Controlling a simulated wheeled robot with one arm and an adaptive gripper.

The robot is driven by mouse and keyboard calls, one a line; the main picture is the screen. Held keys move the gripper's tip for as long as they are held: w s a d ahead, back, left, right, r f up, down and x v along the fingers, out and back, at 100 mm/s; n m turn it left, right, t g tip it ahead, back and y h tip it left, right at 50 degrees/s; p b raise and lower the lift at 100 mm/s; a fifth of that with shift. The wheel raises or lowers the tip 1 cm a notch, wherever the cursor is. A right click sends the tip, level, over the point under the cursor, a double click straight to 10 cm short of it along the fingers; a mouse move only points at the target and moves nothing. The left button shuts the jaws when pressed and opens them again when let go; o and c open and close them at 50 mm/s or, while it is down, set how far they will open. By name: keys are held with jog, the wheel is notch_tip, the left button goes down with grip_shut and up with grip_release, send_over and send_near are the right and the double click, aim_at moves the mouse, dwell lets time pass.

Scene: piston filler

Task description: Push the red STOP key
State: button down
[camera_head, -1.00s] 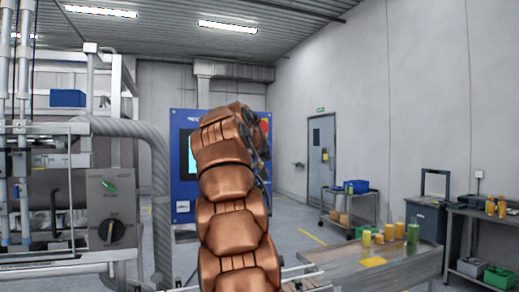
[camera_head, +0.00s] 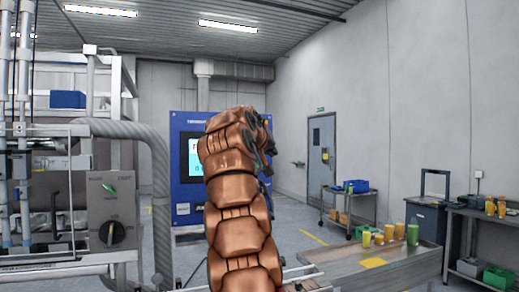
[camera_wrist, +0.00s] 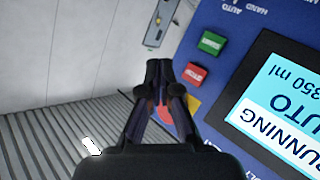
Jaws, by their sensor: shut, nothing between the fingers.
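The blue control panel (camera_head: 185,150) stands beyond my arm in the head view, its right part hidden by the arm. In the wrist view the panel is turned around, with a red key (camera_wrist: 194,74) beside a green key (camera_wrist: 212,42). Small lettering on the red key is hard to read. My gripper (camera_wrist: 158,66) is shut and empty, its fingertips just left of the red key in the picture. I cannot tell whether they touch the panel. A red round part (camera_wrist: 166,118) is partly hidden behind the fingers.
The panel's lit screen (camera_wrist: 285,108) reads running, auto and 350 ml. In the head view a filling machine with a grey control box (camera_head: 112,210) stands at left. A metal table (camera_head: 375,264) with several coloured containers is at right. Open floor lies behind it.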

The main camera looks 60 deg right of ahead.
jog(key=w+d+p, duration=0.4)
jog(key=w+p, duration=0.1)
jog(key=w, duration=0.1)
dwell(0.3)
jog(key=shift+f, duration=0.1)
dwell(0.7)
dwell(0.5)
jog(key=shift+w+d+p, duration=0.2)
jog(key=shift+w+p, duration=0.15)
jog(key=shift+p, duration=0.1)
jog(key=shift+w+d+p, duration=0.25)
jog(key=shift+w+p, duration=0.1)
jog(key=shift+p, duration=0.05)
dwell(0.7)
jog(key=shift+s, duration=0.1)
jog(key=shift+s+a+b, duration=0.45)
jog(key=shift+s+b, duration=0.1)
jog(key=shift+b, duration=0.25)
jog(key=shift+s, duration=0.1)
